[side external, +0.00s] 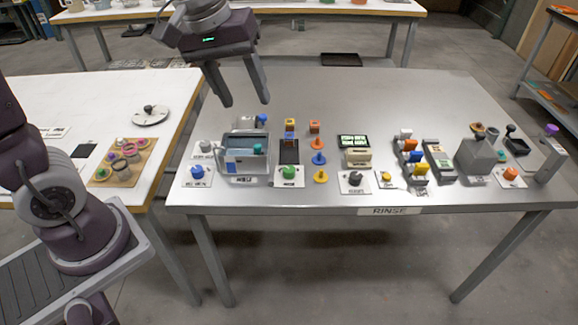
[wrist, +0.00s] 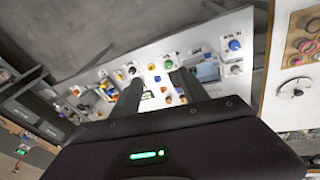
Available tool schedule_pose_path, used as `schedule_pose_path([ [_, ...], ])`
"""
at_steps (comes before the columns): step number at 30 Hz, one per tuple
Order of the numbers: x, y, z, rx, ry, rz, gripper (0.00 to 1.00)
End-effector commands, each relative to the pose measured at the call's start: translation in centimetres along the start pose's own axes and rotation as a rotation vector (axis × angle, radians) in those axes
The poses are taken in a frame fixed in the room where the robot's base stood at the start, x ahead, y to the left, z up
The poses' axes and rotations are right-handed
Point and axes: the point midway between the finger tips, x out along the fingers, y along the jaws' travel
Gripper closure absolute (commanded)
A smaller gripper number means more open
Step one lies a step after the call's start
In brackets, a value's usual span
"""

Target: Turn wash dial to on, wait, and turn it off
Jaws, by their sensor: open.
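Several knobs on white labelled plates stand along the front of the grey metal table; their small labels are hard to read, so I cannot tell which one is the wash dial. There is a blue knob (side external: 197,172) at the left, a green knob (side external: 289,172) in the middle and a dark knob (side external: 355,179) to its right. The wrist view also shows the blue knob (wrist: 234,45) and the green knob (wrist: 168,65). My gripper (side external: 246,103) is open and empty, well above the back left of the table, touching nothing.
A grey-blue bin (side external: 245,163) stands between the blue and green knobs. Small coloured pegs and blocks stand right of it, then a display box (side external: 354,146), coloured racks and a grey block (side external: 478,155). A white table (side external: 60,95) adjoins at left. The metal table's back is clear.

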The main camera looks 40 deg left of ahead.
Motion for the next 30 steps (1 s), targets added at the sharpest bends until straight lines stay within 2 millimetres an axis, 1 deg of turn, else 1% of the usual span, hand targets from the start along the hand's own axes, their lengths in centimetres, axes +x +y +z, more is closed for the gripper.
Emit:
schedule_pose_path([
  [1,3.0,0.8,-2.2,-0.105,-0.039,-0.032,0.48],
  [2,4.9,1.2,-3.6,-0.177,-0.055,-0.051,0.48],
  [3,7.7,1.6,-5.2,-0.272,-0.073,-0.079,0.48],
  [5,12.1,1.8,-7.2,-0.402,-0.093,-0.124,0.48],
  [6,15.0,1.7,-8.1,-0.48,-0.1,-0.153,0.48],
  [9,21.1,1.0,-9.5,-0.634,-0.107,-0.218,0.48],
  [12,24.9,0.3,-10.0,-0.724,-0.103,-0.258,0.48],
  [17,27.5,-0.3,-9.8,-0.765,-0.102,-0.277,0.48],
  [24,31.8,-1.2,-8.9,-0.762,-0.103,-0.276,0.48],
  [27,32.8,-1.4,-8.8,-0.762,-0.102,-0.275,0.48],
  [30,33.2,-1.5,-8.7,-0.761,-0.101,-0.274,0.48],
])
